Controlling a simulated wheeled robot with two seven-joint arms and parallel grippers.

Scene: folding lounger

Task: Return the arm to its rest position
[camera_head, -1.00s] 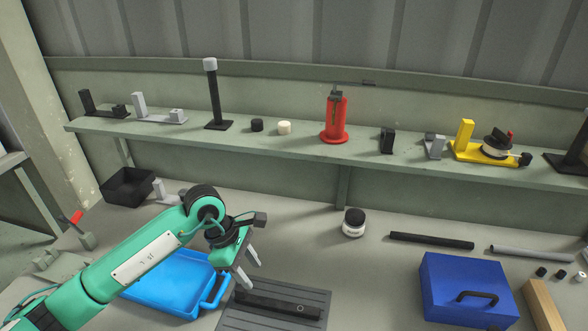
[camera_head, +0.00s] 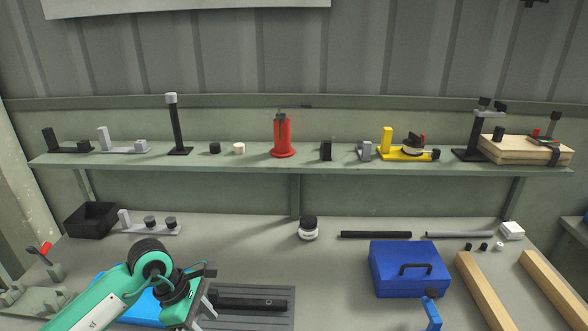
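My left arm (camera_head: 92,309) comes in from the lower left, over the workbench. Its gripper (camera_head: 206,308) points down near the bottom edge, in front of the left part of a dark grooved tray. Its fingers look apart with nothing between them, though the lower part is cut off by the picture edge. My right gripper is not in view.
A blue tray (camera_head: 140,309) is partly hidden behind my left arm. The dark tray (camera_head: 262,318) holds a black bar. A blue toolbox (camera_head: 394,277), a jar (camera_head: 308,228) and wooden beams (camera_head: 486,292) are on the bench. A shelf (camera_head: 325,157) runs behind.

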